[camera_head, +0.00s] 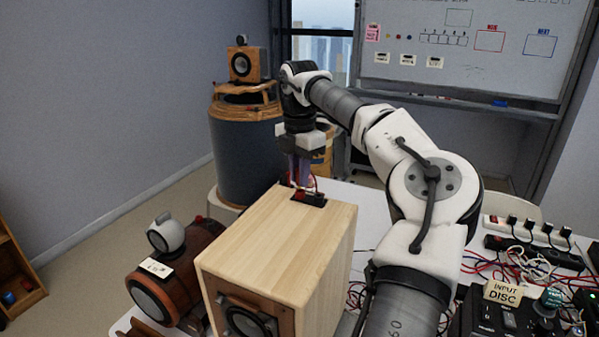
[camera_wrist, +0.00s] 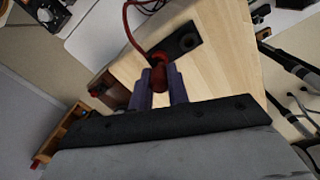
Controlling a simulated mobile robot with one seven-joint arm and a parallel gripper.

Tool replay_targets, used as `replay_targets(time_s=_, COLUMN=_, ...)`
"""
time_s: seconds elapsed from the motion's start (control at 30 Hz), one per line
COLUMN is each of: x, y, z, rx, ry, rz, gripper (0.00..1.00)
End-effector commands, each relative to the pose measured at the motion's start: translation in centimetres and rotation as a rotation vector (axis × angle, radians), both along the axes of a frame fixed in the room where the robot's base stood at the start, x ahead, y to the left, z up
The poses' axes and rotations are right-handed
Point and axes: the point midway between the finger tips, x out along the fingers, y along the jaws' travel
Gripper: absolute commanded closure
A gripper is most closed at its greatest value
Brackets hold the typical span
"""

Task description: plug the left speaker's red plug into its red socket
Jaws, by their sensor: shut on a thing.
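The light wooden speaker box (camera_head: 277,250) stands on the white table, its dark driver facing the front. It also shows in the wrist view (camera_wrist: 222,62). A black terminal plate (camera_head: 309,199) lies on its top. In the wrist view this plate (camera_wrist: 184,42) shows a dark round socket at its far end; its near end is behind the red plug. My gripper (camera_wrist: 161,92), with purple fingers, is shut on the red plug (camera_wrist: 158,76), which has a red cable. In the head view my gripper (camera_head: 299,178) points down just above the plate. Whether the plug touches or enters a socket, I cannot tell.
A dark blue drum (camera_head: 245,160) with a small speaker (camera_head: 246,65) is behind. Power strips, tangled cables and an amplifier (camera_head: 500,318) marked INPUT DISC fill the right.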

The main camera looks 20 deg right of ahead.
Motion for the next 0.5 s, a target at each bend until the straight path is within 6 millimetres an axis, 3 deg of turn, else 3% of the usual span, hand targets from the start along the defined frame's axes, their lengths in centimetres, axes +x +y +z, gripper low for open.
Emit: replay_targets(time_s=0.5, x=0.0, y=-0.02, z=-0.86, rx=0.0, ry=0.0, rz=0.0, gripper=1.0)
